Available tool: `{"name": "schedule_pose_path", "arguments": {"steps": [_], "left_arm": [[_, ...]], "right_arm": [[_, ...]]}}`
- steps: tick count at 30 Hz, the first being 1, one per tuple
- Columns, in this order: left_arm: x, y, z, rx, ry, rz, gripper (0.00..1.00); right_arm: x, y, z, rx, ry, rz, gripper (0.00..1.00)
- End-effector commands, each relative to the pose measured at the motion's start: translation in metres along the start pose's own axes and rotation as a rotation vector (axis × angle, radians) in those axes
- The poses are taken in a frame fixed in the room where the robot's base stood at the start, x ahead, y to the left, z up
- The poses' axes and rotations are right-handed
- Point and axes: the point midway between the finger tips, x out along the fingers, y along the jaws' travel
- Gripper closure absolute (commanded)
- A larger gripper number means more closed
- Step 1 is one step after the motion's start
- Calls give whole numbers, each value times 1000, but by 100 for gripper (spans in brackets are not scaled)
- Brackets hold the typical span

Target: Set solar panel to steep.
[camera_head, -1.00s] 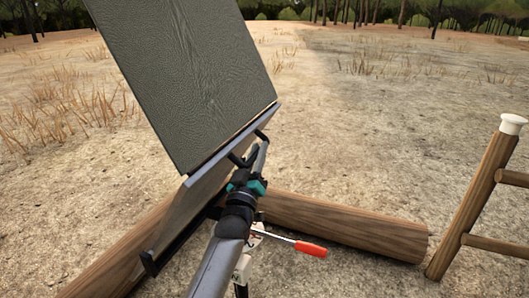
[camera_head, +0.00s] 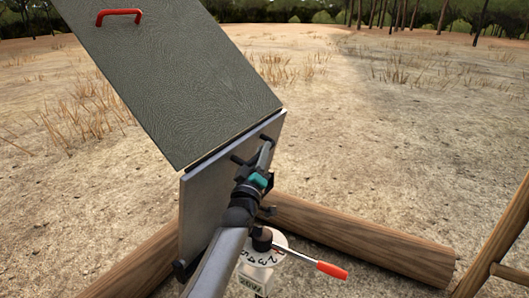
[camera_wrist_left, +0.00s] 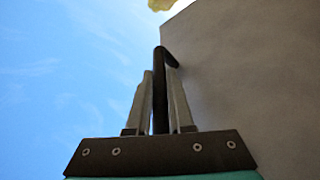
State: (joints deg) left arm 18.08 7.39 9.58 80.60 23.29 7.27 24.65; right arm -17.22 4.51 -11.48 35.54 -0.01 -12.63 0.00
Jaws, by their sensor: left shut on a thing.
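The solar panel appears as a dark textured board (camera_head: 165,85) with a red handle (camera_head: 119,16) near its top. It leans up to the left. Below its lower edge is a grey plate (camera_head: 205,210), standing steeply, with a black bar handle on its right side. My left gripper (camera_head: 266,158) is at this handle, and in the left wrist view it is shut on the black bar (camera_wrist_left: 160,70) beside the grey surface (camera_wrist_left: 245,70). Part of the plate is hidden behind my left arm. My right gripper is not in view.
A white numbered dial (camera_head: 262,258) with a red-tipped lever (camera_head: 331,270) stands just right of my left forearm. Logs (camera_head: 360,240) lie on the ground around the stand. A wooden ladder-like frame (camera_head: 497,245) is at the right edge. Dry open ground lies beyond.

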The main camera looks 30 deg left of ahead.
Motion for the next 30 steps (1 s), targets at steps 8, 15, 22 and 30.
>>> {"name": "schedule_pose_path", "arguments": {"steps": [8,15,22,30], "left_arm": [[2,-1,-6,3,11,-1,76],[1,-1,-4,2,8,0,50],[0,0,-3,2,6,0,50],[-21,0,-2,1,4,-1,50]], "right_arm": [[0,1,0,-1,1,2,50],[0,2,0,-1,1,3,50],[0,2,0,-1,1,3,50],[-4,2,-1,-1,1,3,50]]}}
